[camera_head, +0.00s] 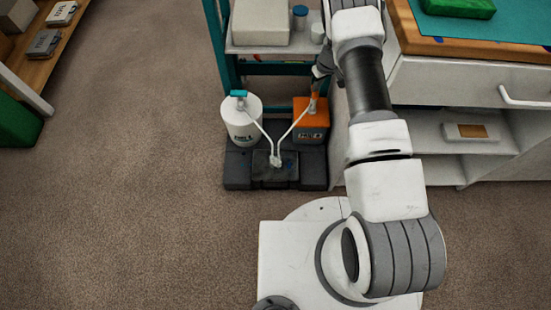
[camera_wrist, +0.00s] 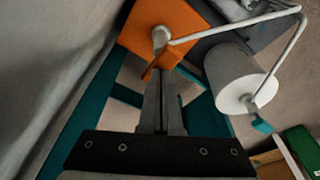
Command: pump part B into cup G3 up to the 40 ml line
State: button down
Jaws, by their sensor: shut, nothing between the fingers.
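In the head view an orange box-shaped container (camera_head: 311,124) has an orange pump head (camera_head: 314,99) on top; its printed label is too small to read surely. It also shows in the wrist view (camera_wrist: 187,22), with its orange pump lever (camera_wrist: 150,73). My gripper (camera_wrist: 161,75) is shut and empty, its fingertips close to that lever; I cannot tell whether they touch. In the head view it is partly hidden behind my arm. A thin white spout runs from the pump to a nozzle end (camera_head: 275,161) above a dark stand. I cannot make out cup G3 or its line.
A white round container (camera_head: 241,124) with a teal pump head (camera_head: 238,94) stands left of the orange one, its spout meeting the other. Both are on the dark stand (camera_head: 238,177). A teal-framed shelf rises behind; a white cabinet (camera_head: 430,80) is on the right.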

jog(key=shift+f, duration=0.5)
jog(key=shift+r, duration=0.85)
jog(key=shift+r+p, duration=1.75)
jog(key=shift+r, duration=1.25)
